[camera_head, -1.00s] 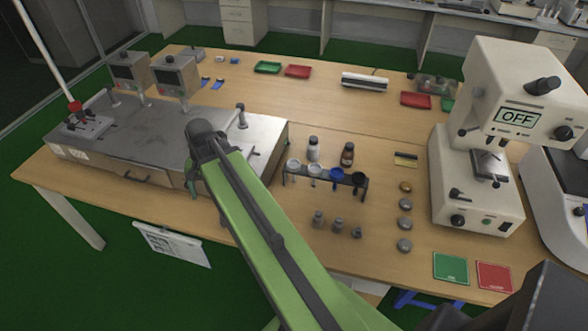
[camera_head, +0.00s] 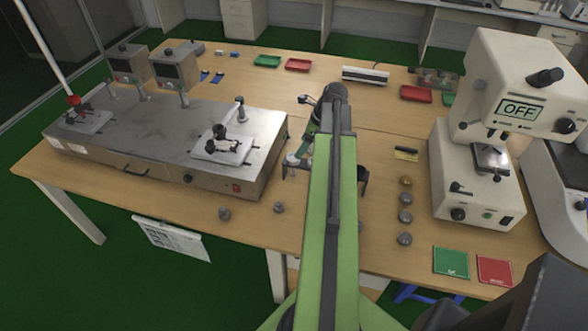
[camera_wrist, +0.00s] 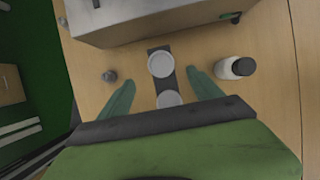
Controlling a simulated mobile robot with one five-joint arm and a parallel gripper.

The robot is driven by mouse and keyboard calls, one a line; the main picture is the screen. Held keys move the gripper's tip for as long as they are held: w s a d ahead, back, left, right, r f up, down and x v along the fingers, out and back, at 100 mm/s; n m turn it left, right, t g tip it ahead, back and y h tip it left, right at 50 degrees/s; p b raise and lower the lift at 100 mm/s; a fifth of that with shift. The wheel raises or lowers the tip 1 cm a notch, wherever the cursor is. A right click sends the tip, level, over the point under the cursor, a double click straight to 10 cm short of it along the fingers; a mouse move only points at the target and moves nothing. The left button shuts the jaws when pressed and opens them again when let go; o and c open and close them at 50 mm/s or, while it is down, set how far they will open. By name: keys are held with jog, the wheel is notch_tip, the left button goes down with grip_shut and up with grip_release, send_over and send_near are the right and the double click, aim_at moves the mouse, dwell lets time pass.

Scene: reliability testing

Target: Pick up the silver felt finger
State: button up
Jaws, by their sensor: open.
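Small grey metallic pieces stand on the table front: one (camera_head: 224,213) below the steel unit and another (camera_head: 279,207) to its right. I cannot tell which, if any, is the silver felt finger. A small grey piece (camera_wrist: 109,75) also shows left of the fingers in the wrist view. My gripper (camera_head: 303,148) is open and empty. In the wrist view my gripper's (camera_wrist: 160,78) teal fingers lie either side of the dark rack (camera_wrist: 160,49) and its white cups (camera_wrist: 161,64), apparently above them. My arm hides most of the rack and table behind it.
The steel unit (camera_head: 248,155) stands left. Green (camera_head: 451,262) and red (camera_head: 495,271) pads lie at the front right.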

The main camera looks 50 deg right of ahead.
aim_at(293, 160)
jog(key=b+x, duration=0.6)
jog(key=x, duration=0.2)
jog(key=shift+d+f, duration=0.1)
jog(key=shift+f, duration=0.2)
jog(key=shift+w+f+b, duration=0.15)
jog(key=shift+b, duration=0.15)
jog(key=b+x, duration=0.5)
jog(key=shift+d+f, duration=0.1)
jog(key=shift+f, duration=0.05)
jog(key=c, duration=1.5)
jog(key=shift+o, duration=0.2)
jog(key=shift+r+p, duration=0.3)
jog(key=shift+p, duration=0.05)
notch_tip(293, 160, up, 18)
jog(key=p, duration=1.7)
jog(key=shift+f+p, duration=0.15)
jog(key=shift+p, duration=0.2)
